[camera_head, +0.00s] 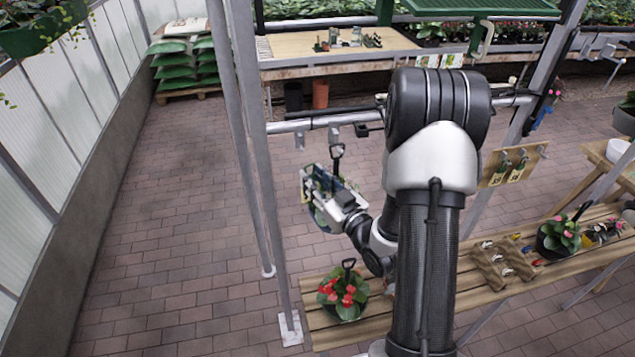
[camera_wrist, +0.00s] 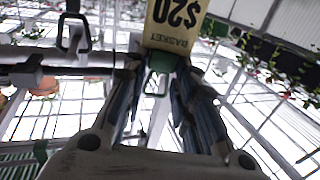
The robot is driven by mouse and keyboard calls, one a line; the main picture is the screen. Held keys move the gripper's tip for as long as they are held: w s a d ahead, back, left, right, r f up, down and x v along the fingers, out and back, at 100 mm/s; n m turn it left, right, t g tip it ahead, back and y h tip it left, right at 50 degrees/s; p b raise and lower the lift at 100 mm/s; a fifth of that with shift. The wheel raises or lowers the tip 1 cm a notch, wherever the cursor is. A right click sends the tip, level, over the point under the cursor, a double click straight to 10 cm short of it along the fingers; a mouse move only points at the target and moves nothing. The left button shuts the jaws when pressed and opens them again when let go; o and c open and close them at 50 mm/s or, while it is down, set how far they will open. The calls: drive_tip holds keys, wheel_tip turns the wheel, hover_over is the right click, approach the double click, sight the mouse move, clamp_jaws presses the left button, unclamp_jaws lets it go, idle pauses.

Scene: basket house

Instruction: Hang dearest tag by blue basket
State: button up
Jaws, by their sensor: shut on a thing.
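My gripper (camera_head: 330,190) is shut on a yellow price tag. In the wrist view the tag (camera_wrist: 172,22) reads "$20 BASKET" upside down, and it stands out past the two fingertips (camera_wrist: 158,68). In the head view my gripper is below a grey rail (camera_head: 312,124), close to a black hook (camera_head: 337,152) hanging from it. A green clip-like piece (camera_wrist: 158,78) shows between the fingers. A small bluish container (camera_head: 542,112) with pink flowers hangs at the right; I cannot tell if it is a blue basket. A wooden board (camera_head: 514,166) at the right holds several yellow tags.
A slatted bench (camera_head: 460,300) bears a red-flowered pot (camera_head: 343,292), a tray (camera_head: 502,263) of small items and another pot (camera_head: 558,235). A grey post (camera_head: 262,170) stands left of my gripper. The brick floor farther left is clear.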

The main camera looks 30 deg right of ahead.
drive_tip(key=w+d+p, duration=0.1)
drive_tip(key=w, duration=0.4)
drive_tip(key=shift+w+d+f, duration=0.15)
drive_tip(key=shift+w+d, duration=0.15)
drive_tip(key=shift+w, duration=0.1)
drive_tip(key=shift+w, duration=0.3)
idle(1.0)
drive_tip(key=shift+w+d+b, duration=0.2)
drive_tip(key=shift+w+b, duration=0.15)
drive_tip(key=shift+w, duration=0.2)
drive_tip(key=shift+w+d+b, duration=0.2)
drive_tip(key=shift+w+b, duration=0.1)
drive_tip(key=shift+w, duration=0.2)
drive_tip(key=shift+w+d+b, duration=0.1)
drive_tip(key=shift+w+b, duration=0.3)
drive_tip(key=shift+w, duration=0.05)
drive_tip(key=shift+w+f+b, duration=0.15)
drive_tip(key=shift+f+b, duration=0.35)
drive_tip(key=shift+b, duration=0.75)
